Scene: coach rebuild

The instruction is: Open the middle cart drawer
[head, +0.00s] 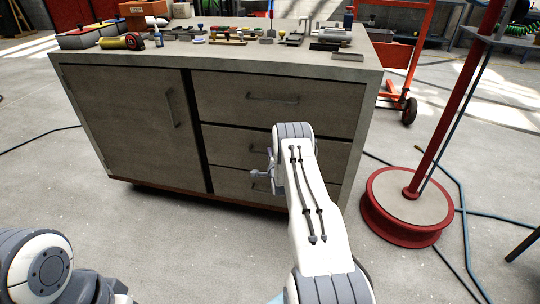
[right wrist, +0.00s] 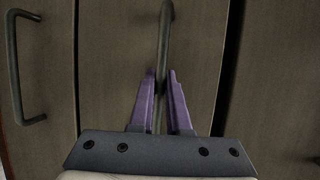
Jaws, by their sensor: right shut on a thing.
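The grey cart (head: 135,110) has a door on the left and three stacked drawers on the right. The middle drawer (head: 225,147) looks flush in the head view; my right arm hides part of its front. In the right wrist view, its upright-looking bar handle (right wrist: 166,40) runs between the purple fingers of my right gripper (right wrist: 160,85), which is shut on it. The right gripper (head: 262,178) also shows in the head view, partly hidden by my wrist. Only part of my left arm shows at the lower left; its gripper cannot be made out.
The top drawer (head: 300,112) looks shut. Another drawer's handle (right wrist: 18,70) shows at left in the wrist view. Tools lie on the cart's top (head: 230,60). A red round stand base (head: 385,207) and cables are at right. Floor before the cart is clear.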

